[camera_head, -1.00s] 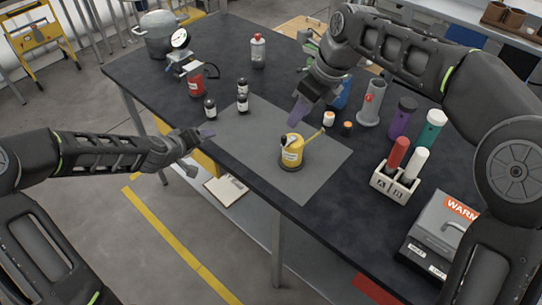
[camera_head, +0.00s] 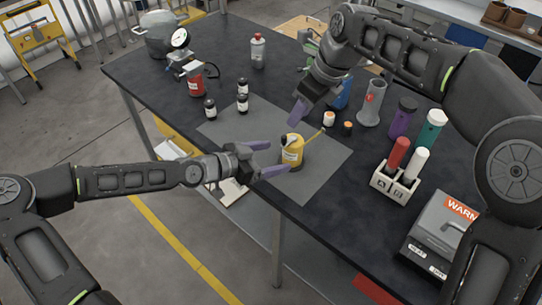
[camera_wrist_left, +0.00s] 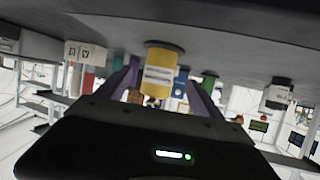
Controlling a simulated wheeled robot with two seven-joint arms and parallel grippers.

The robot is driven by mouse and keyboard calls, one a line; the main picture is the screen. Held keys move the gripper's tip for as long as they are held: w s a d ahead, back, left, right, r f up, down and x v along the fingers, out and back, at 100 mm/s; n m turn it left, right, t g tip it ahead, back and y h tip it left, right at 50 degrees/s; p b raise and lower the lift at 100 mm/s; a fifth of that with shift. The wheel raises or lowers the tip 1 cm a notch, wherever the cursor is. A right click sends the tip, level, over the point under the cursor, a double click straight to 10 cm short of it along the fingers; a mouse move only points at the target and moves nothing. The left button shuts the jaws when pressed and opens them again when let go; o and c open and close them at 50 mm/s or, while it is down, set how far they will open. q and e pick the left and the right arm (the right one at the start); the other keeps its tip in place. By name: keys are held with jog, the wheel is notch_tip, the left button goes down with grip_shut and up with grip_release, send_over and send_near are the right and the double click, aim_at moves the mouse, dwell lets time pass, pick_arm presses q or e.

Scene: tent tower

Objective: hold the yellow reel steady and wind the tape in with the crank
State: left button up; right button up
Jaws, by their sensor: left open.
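The yellow reel (camera_head: 291,155) stands upright on the grey mat, with a dark knob at its upper left and a thin yellow strip reaching out to the upper right. I cannot tell whether the strip is tape or crank. My left gripper (camera_head: 279,158) is open, its purple fingers pointing at the reel from the left. The left wrist view, upside down, shows the reel (camera_wrist_left: 160,70) between the fingers; contact is not clear. My right gripper (camera_head: 300,111) hangs above the mat behind the reel, apart from it. Its finger gap is not clear.
The grey mat (camera_head: 325,172) lies on the dark table. Small dark bottles (camera_head: 242,103) stand at its far left edge. Orange-capped pots (camera_head: 329,118) stand right behind the reel. A white rack (camera_head: 394,187) with red and white tubes and a grey warning box (camera_head: 440,235) stand at right.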

aim_at(284, 154)
pick_arm(q)
jog(key=shift+x, duration=3.9)
grip_shut()
